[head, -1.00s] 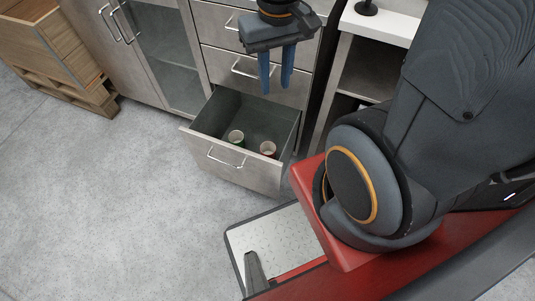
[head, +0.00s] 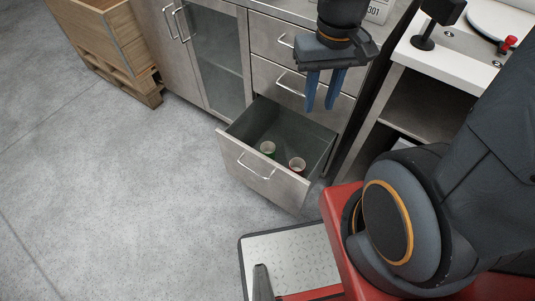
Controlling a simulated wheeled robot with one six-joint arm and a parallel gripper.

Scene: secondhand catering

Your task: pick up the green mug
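Closed drawers (head: 290,85) with bar handles sit above the open one. A glass-door cabinet (head: 220,65) is to the left, and a wooden crate on a pallet (head: 110,45) is farther left. A white-topped bench (head: 450,65) stands right. The grey floor in front is clear.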

